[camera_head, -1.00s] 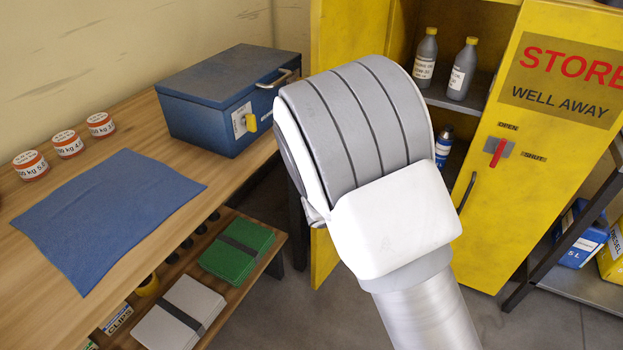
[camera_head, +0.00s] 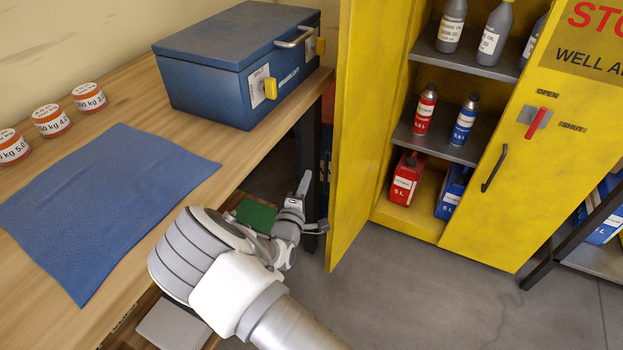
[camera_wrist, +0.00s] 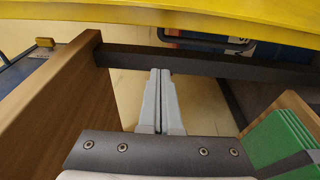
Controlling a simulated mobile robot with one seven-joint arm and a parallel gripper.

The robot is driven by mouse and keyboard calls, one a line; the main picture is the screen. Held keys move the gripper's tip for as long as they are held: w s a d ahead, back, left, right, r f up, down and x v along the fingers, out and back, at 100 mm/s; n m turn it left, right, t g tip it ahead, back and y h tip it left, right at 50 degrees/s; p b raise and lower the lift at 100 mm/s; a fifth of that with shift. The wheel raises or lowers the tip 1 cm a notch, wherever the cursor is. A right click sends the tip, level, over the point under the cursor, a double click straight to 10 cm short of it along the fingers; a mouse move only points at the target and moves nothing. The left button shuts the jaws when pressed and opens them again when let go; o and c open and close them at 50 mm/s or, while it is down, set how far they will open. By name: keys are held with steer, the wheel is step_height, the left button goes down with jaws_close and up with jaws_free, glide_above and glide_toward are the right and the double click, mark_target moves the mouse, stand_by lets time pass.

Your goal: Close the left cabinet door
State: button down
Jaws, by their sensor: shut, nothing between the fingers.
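The left cabinet door (camera_head: 351,130) is yellow and stands open, swung out toward me at the left side of the cabinet's opening. My gripper (camera_head: 305,183) is low on the left of this door, between it and the workbench, with its fingers shut and empty. The head view does not settle whether it touches the door. In the wrist view my closed fingers (camera_wrist: 160,75) point toward a dark bench leg (camera_wrist: 200,62), and a yellow panel (camera_wrist: 200,14), seemingly the door, crosses the top.
The right cabinet door (camera_head: 540,190) is shut, with a red latch handle (camera_head: 537,122). Bottles and cans stand on the cabinet shelves. The wooden workbench (camera_head: 130,100) at left carries a blue toolbox (camera_head: 225,75) and cloth (camera_head: 110,190). Grey floor in front is clear.

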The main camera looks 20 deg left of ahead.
mark_target(327, 167)
steer(key=shift+w+d+b, duration=0.5)
steer(key=shift+w+b, duration=0.05)
steer(key=shift+w, duration=0.65)
steer(key=shift+w+d+b, duration=0.5)
steer(key=shift+w+b, duration=0.1)
steer(key=shift+w, duration=0.55)
steer(key=shift+w+d+b, duration=0.5)
steer(key=shift+w+b, duration=0.05)
steer(key=shift+w, duration=0.65)
steer(key=shift+d, duration=0.1)
